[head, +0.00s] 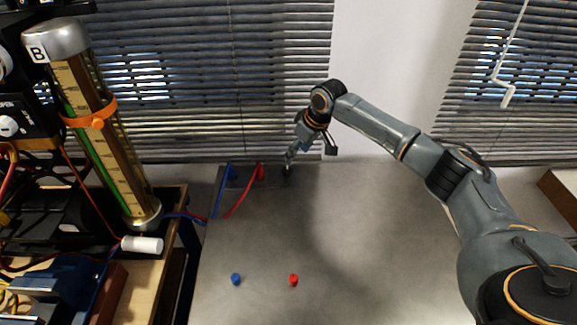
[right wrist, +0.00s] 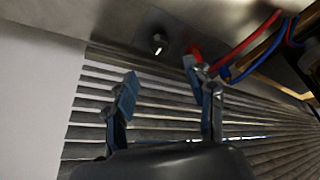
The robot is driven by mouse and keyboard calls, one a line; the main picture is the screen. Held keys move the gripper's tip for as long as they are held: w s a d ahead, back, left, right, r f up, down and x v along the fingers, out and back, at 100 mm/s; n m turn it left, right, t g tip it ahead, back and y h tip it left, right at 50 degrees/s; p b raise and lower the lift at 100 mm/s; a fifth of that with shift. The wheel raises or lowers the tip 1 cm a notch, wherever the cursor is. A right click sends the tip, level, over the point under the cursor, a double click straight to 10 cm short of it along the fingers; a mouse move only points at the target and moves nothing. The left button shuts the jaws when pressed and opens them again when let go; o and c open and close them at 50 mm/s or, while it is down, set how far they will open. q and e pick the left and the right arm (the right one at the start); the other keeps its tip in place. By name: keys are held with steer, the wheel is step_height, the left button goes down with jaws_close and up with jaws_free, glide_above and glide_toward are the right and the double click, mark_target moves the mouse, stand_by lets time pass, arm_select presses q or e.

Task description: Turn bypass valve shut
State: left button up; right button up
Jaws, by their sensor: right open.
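My right gripper (head: 291,157) reaches down at the back of the grey table. Its two fingers are spread and empty in the right wrist view (right wrist: 160,78). I cannot tell for sure which part is the bypass valve; no label shows on the knob. My left gripper is not in view.
Blue and red hoses (head: 237,198) run to fittings left of the gripper. A blue cap (head: 236,279) and a red cap (head: 293,280) lie at the front. A gauge column marked B (head: 100,130) stands at left. The table's (head: 390,250) middle and right are clear.

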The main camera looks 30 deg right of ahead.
mark_target(287, 169)
steer(key=x, duration=0.9)
steer(key=shift+w+f+p, duration=0.15)
steer(key=shift+f+p, duration=0.15)
steer(key=shift+f, duration=0.05)
jaws_close()
steer(key=shift+a, duration=0.1)
